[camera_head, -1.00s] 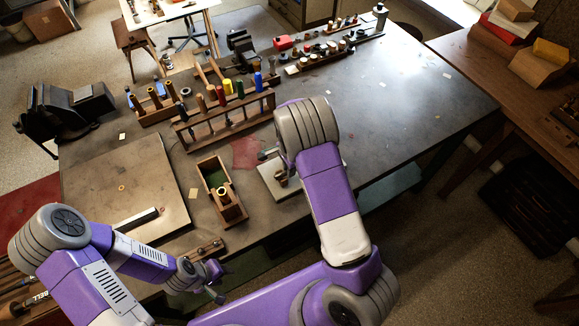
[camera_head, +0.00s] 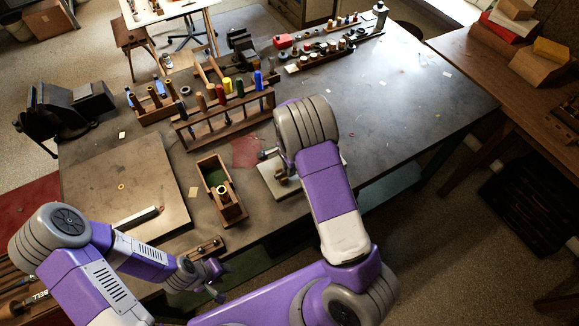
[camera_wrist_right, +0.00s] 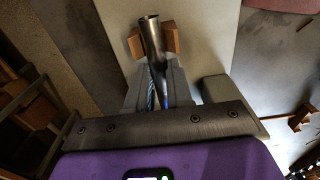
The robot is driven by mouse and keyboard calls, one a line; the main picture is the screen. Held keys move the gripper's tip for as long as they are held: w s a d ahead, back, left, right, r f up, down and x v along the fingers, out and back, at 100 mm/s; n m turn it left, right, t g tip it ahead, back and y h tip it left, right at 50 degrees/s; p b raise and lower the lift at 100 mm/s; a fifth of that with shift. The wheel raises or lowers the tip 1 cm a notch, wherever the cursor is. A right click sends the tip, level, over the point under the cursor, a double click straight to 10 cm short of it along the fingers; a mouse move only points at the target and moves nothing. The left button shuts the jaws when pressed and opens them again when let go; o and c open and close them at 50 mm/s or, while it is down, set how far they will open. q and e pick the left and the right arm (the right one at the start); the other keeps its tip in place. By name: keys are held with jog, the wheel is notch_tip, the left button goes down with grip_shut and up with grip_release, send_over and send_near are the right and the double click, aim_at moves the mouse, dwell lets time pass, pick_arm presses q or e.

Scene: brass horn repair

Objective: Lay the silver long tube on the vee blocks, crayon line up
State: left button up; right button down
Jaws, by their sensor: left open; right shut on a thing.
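The silver long tube (camera_wrist_right: 152,38) is in my right gripper (camera_wrist_right: 160,90) in the right wrist view, with its open end pointing away from the jaws. A brown wooden vee block (camera_wrist_right: 170,37) shows around the tube's far end, with part of it on each side. I cannot tell whether the tube touches it. Another vee block is not clearly seen. A bluish streak shows near the jaws; I cannot tell whether it is the crayon line. In the head view my right arm hides the right gripper. My left gripper (camera_head: 219,281) is open and empty at the bench's front edge.
The block stands on a pale slab (camera_head: 268,175). Left of it are a green-lined wooden box (camera_head: 207,165), a rack of coloured handles (camera_head: 228,122) and a large board (camera_head: 110,190). A dark vise (camera_head: 60,115) stands at the left. The bench right of my right arm is mostly clear.

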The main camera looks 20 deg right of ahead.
dwell(0.6)
jog(key=c, duration=0.9)
grip_release()
jog(key=shift+c, duration=0.2)
notch_tip(320, 180, up, 8)
jog(key=shift+f, duration=0.2)
jog(key=shift+f, duration=0.1)
